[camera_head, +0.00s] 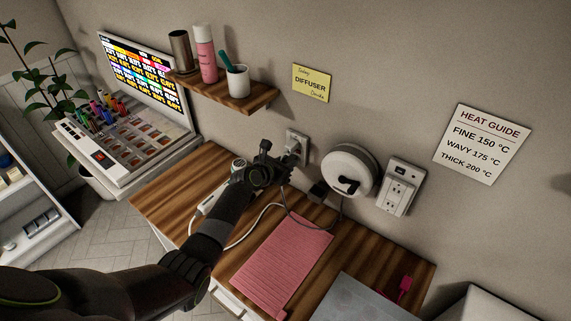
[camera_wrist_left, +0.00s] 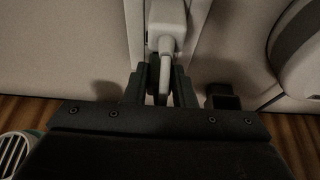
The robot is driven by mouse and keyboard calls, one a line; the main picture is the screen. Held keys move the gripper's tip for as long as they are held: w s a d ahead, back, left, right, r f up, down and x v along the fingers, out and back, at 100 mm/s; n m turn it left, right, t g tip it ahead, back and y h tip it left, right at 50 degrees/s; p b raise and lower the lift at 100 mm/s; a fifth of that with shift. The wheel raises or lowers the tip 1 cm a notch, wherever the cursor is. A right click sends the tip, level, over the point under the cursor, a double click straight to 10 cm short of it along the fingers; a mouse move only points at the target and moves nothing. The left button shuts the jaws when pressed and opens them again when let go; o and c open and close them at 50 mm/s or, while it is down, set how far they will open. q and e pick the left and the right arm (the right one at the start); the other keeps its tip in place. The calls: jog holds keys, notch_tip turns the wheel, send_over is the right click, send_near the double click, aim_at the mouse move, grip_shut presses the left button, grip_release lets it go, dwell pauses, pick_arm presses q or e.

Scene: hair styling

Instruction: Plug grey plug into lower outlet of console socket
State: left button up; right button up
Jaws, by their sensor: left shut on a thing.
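My left gripper (camera_head: 287,160) is at the wall, in front of a white wall outlet (camera_head: 297,136) left of the round cord reel. It is shut on a light grey plug (camera_head: 294,145). In the left wrist view the plug (camera_wrist_left: 166,32) points away from me, its narrow cord end between the two fingers (camera_wrist_left: 161,85). Its front lies against or very near the pale outlet plate (camera_wrist_left: 198,25); its prongs are hidden. A second white socket unit (camera_head: 398,189) with a switch and two outlets, upper and lower, is right of the reel. My right gripper is not seen.
A pink mat (camera_head: 282,262) and a white device (camera_head: 212,199) lie on the wooden counter (camera_head: 165,197). A shelf (camera_head: 235,97) is above left.

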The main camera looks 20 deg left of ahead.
pick_arm(q)
jog(key=shift+w+d+r, duration=0.1)
jog(key=shift+w+r, duration=0.05)
jog(key=shift+w, duration=0.15)
jog(key=o, duration=1)
jog(key=shift+d, duration=0.1)
jog(key=shift+o, duration=0.2)
jog(key=shift+s+a+r, duration=0.1)
jog(key=shift+s+a, duration=0.15)
jog(key=shift+s, duration=0.15)
jog(key=p+v, duration=0.1)
jog(key=v, duration=1.5)
jog(key=shift+s+p, duration=0.2)
jog(key=shift+p, duration=0.1)
jog(key=shift+a, duration=0.1)
